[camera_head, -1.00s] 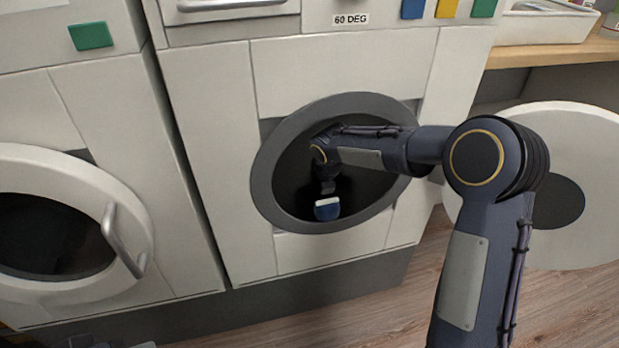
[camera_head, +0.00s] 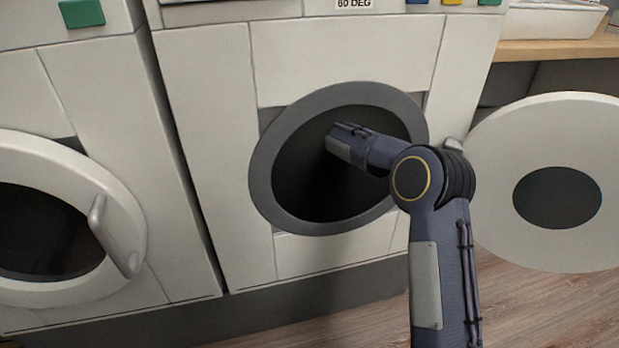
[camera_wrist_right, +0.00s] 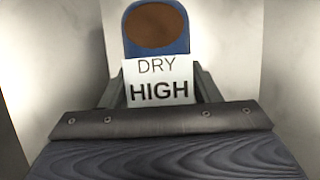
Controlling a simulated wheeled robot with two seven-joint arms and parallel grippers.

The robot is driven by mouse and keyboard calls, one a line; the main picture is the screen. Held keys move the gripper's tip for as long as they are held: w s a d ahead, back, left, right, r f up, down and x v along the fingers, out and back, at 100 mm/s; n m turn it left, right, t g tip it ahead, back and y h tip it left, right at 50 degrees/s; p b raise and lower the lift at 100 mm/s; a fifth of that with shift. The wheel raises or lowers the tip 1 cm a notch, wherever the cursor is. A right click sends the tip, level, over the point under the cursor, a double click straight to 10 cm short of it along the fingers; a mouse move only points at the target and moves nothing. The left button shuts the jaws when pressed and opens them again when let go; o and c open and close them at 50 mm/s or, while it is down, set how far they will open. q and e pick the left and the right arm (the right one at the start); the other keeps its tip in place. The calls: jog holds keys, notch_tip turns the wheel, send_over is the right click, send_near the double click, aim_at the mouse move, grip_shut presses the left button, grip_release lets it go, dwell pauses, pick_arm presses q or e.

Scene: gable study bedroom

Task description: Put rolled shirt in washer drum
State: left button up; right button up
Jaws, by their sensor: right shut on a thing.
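The washer drum opening (camera_head: 262,165) is the dark round hole with a grey ring in the middle machine. Its round white door (camera_head: 500,130) stands open to the right. My right arm reaches into the opening, and its gripper is hidden there in the head view. In the right wrist view my right gripper (camera_wrist_right: 160,80) is shut on a blue roll with a brown oval end, apparently the rolled shirt (camera_wrist_right: 157,25). A white tag reading DRY HIGH (camera_wrist_right: 160,92) shows on it between the fingers. My left gripper is not in view.
Another machine stands at the left, its white round door (camera_head: 75,165) bearing a metal handle. A wooden counter (camera_head: 555,48) with a white tray (camera_head: 555,20) is at the top right. Pale surfaces surround the gripper in the wrist view. Wood floor (camera_head: 540,305) is clear at lower right.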

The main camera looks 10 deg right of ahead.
jog(key=o, duration=1.1)
jog(key=shift+o, duration=0.2)
